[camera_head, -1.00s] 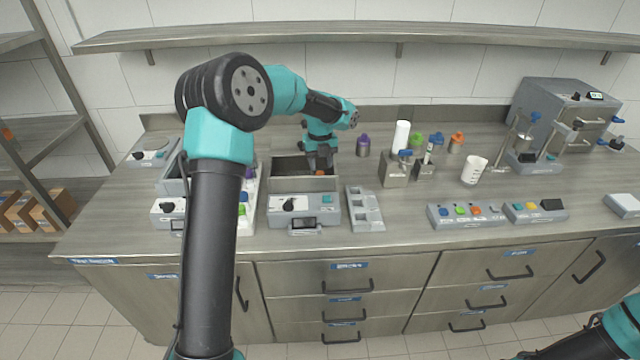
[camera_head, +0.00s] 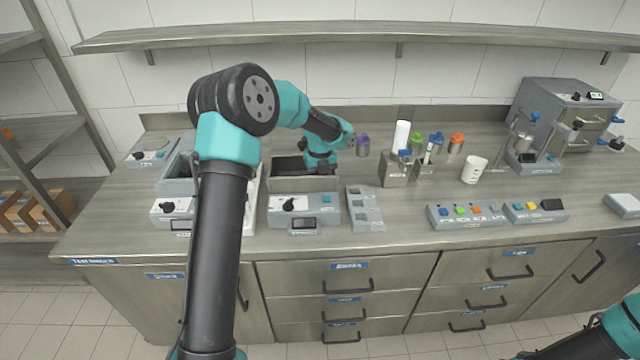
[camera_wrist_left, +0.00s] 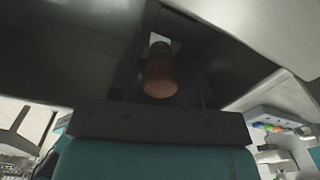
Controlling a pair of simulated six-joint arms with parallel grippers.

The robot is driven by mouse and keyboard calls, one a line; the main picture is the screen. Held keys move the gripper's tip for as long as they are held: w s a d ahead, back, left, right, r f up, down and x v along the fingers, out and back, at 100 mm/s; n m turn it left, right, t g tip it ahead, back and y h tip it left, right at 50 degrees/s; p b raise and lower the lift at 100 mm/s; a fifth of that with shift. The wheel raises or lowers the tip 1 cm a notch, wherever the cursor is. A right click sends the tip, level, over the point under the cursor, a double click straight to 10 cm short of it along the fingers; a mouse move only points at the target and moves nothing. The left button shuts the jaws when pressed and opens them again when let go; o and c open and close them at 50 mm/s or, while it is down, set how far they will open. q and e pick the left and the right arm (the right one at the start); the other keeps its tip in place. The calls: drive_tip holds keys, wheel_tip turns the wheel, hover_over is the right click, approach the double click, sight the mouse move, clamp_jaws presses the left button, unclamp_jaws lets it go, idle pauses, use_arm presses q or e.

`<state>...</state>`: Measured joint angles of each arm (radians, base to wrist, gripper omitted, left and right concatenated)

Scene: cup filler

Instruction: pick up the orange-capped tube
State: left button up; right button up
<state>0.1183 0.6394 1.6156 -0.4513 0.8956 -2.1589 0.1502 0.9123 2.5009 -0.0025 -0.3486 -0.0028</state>
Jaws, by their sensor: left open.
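The orange-capped tube (camera_wrist_left: 159,76) shows in the left wrist view, between the two dark fingers of my left gripper (camera_wrist_left: 161,82). Its orange cap faces the camera and most of its body is hidden or in shadow. In the head view my left gripper (camera_head: 320,167) reaches down into an open grey box (camera_head: 290,184), with its fingertips hidden inside. The gripper is open around the tube; contact cannot be told. In the head view the tube is hidden.
The box walls stand close around my left gripper. A grey slotted rack (camera_head: 364,209) is to its right. A purple-capped bottle (camera_head: 363,146) stands behind, and a white cup (camera_head: 474,169) and button panels (camera_head: 468,214) are farther right. A shelf (camera_head: 400,35) spans the wall above.

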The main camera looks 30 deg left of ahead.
use_arm(q)
drive_tip(key=c, duration=0.7)
drive_tip(key=shift+r, duration=0.15)
wheel_tip(320, 180, up, 10)
drive_tip(key=shift+f, duration=0.1)
idle(0.3)
idle(0.6)
